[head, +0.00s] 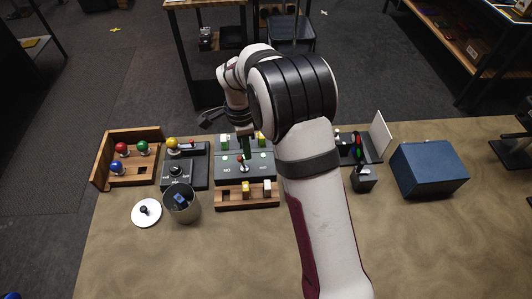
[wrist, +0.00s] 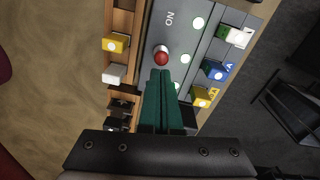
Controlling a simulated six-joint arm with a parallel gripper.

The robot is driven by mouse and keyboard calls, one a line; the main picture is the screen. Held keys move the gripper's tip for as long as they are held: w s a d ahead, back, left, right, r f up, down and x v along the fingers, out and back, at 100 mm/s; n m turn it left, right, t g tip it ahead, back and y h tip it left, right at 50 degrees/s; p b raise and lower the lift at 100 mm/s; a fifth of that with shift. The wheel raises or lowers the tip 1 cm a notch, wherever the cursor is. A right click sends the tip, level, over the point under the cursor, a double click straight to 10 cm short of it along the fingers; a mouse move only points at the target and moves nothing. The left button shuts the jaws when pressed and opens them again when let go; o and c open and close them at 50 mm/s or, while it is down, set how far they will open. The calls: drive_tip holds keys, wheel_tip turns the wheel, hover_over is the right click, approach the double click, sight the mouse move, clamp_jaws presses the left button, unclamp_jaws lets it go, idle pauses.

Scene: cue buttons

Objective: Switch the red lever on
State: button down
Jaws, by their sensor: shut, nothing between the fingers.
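The red lever's round knob (wrist: 161,55) stands on a grey panel in the wrist view, right at the tips of my gripper (wrist: 160,72). My gripper's dark green fingers are shut together with nothing between them. I cannot tell whether they touch the knob. In the head view my gripper (head: 244,147) points down over the grey panel (head: 231,176), and the red knob (head: 239,159) shows just below it on a metal stem. The lever's exact tilt is hard to tell.
A wooden rack (head: 232,204) with yellow and white blocks lies in front of the panel. Yellow, blue and white blocks line its far side. Left are a grey cup (head: 181,212), a white disc (head: 139,217) and a tray of coloured knobs (head: 155,180). A blue box (head: 430,168) stands right.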

drive_tip(key=shift+a+r, duration=0.1)
drive_tip(key=shift+r, duration=0.7)
wheel_tip(320, 180, up, 12)
drive_tip(key=w, duration=0.1)
drive_tip(key=shift+d+f, duration=0.15)
drive_tip(key=shift+d, duration=0.05)
idle(0.5)
